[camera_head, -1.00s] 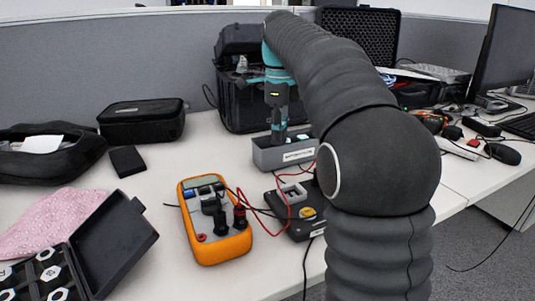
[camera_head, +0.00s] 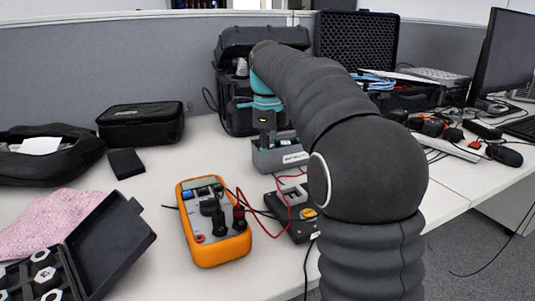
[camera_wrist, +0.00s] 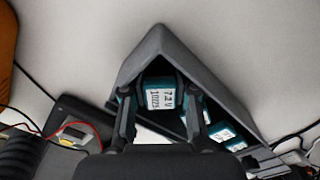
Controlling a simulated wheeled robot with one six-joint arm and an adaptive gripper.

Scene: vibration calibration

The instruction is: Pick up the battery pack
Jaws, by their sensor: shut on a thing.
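The battery pack (camera_wrist: 160,97) is teal and black with a white label reading 7.2 V. In the wrist view it sits between the two black fingers of my gripper (camera_wrist: 159,90), which is shut on it. Around it are the walls of a grey bin (camera_wrist: 161,37); I cannot tell whether the pack still touches the bin floor. More teal packs (camera_wrist: 228,134) lie in the bin on the right. In the head view the labelled bin (camera_head: 292,158) stands mid-table, with my gripper (camera_head: 266,140) down at it; the held pack is not distinguishable there.
An orange multimeter (camera_head: 213,250) with red and black leads and a dark device (camera_head: 298,232) stand in front of the bin. A black case (camera_head: 240,105) stands close behind it. Black pouches (camera_head: 140,123) and an open box (camera_head: 108,245) are left.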

